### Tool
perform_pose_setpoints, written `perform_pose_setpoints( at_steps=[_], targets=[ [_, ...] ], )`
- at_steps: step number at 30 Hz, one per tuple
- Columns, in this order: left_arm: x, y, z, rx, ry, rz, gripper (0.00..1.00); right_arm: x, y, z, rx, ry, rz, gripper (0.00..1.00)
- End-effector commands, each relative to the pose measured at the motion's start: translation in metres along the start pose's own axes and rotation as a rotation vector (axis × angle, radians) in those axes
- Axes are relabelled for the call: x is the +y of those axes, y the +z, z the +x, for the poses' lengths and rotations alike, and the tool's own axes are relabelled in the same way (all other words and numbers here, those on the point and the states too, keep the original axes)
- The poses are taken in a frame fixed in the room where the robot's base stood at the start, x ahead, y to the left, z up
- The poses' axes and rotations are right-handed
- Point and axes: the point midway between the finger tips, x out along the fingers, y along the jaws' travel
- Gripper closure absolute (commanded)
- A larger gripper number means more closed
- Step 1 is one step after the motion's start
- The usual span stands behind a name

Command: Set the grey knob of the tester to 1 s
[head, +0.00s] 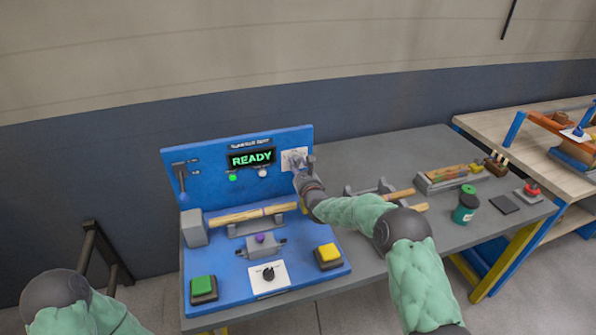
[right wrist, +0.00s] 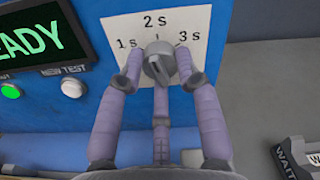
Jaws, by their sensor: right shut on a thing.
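The grey knob (right wrist: 158,62) sits on a white dial plate (right wrist: 180,20) marked 1 s, 2 s and 3 s, at the upper right of the blue tester panel (head: 210,165). In the right wrist view, my right gripper (right wrist: 160,85) has its lilac fingers around the knob, shut on it. A slanted ridge shows on the knob's face; I cannot tell which mark it points at. In the head view the right gripper (head: 299,172) covers most of the knob. The display (head: 251,158) reads READY. Only part of my left arm shows; its gripper is out of view.
The tester's base holds a turned wooden rod (head: 245,215), a green button (head: 203,286), a yellow button (head: 328,253) and a second, dark knob (head: 268,273). To the right stand a green-lidded jar (head: 466,208) and a tray of wooden pieces (head: 450,177).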

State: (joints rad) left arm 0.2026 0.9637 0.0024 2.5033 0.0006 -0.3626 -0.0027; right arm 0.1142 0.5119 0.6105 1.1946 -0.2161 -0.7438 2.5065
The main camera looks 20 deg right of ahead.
Motion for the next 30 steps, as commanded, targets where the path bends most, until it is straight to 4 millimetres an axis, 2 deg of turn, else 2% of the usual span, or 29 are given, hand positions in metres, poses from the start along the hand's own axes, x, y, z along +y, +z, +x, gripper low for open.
perform_pose_setpoints(
  at_steps=[1,3,15,30],
  targets=[
    [-0.004,0.0,0.01,0.0,0.0,0.0,1.0,0.0,0.001,0.001,-0.009,-0.004,-0.043,0.98],
    [-0.006,-0.001,0.017,0.0,0.0,0.0,1.0,0.0,0.001,0.001,-0.01,-0.006,-0.108,0.98],
    [-0.019,-0.002,0.052,0.0,0.0,0.0,1.0,0.001,0.002,0.001,-0.009,-0.006,-0.484,0.98],
    [-0.026,-0.003,0.074,0.0,0.0,0.0,1.0,0.001,0.003,0.001,-0.007,-0.006,-0.791,0.98]
  ],
)
